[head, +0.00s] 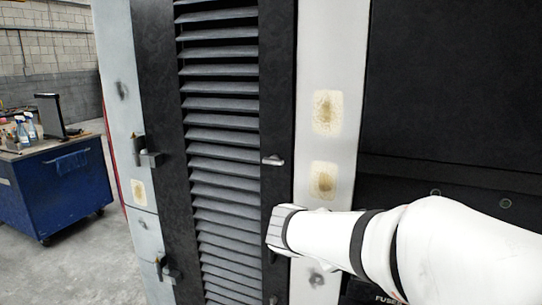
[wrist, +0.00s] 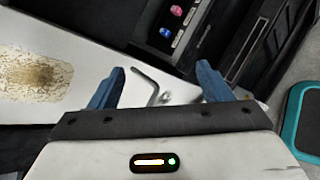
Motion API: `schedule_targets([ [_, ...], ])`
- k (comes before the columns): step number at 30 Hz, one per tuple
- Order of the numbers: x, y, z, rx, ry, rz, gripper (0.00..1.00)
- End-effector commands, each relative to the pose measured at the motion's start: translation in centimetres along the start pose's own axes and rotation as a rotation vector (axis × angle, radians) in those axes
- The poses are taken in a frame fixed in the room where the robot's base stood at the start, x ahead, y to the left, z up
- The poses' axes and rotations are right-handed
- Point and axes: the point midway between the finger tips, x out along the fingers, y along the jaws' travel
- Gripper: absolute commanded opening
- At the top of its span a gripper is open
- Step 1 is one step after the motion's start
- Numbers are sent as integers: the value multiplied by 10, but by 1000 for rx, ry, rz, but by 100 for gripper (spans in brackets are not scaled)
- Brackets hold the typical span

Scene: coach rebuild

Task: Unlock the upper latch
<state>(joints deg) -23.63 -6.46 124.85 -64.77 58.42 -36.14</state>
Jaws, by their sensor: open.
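In the head view, a small silver latch handle (head: 273,160) sits on the right edge of the black louvred door (head: 220,130). A second, darker handle (head: 273,299) is low on the same edge, mostly cut off. My gripper (head: 272,242) is below the silver handle, near the door edge, apart from it; its fingers are not clear there. In the wrist view my gripper (wrist: 160,82) is open, with two blue fingers and nothing gripped. A bent grey rod (wrist: 150,85) shows between the fingertips, over a white panel; I cannot tell which latch, if any, it is.
The white panel (head: 330,60) right of the door has rusty patches (head: 323,180). A dark fuse panel (wrist: 180,22) with coloured knobs shows in the wrist view. Black hinges (head: 146,152) are on the door's left. A blue workbench (head: 60,180) stands far left on open floor.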

Motion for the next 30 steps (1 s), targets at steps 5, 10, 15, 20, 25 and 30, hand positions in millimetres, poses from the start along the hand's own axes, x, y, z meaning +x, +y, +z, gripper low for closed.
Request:
schedule_targets([
  [5,-57,112,-36,-465,-187,342,72],
  [10,-108,169,-68,-704,-347,551,72],
  [15,-129,190,-81,-786,-418,630,72],
  [20,-116,204,-78,-792,-427,632,72],
  [25,-94,223,-74,-791,-425,630,72],
  [30,-79,236,-72,-791,-424,631,72],
])
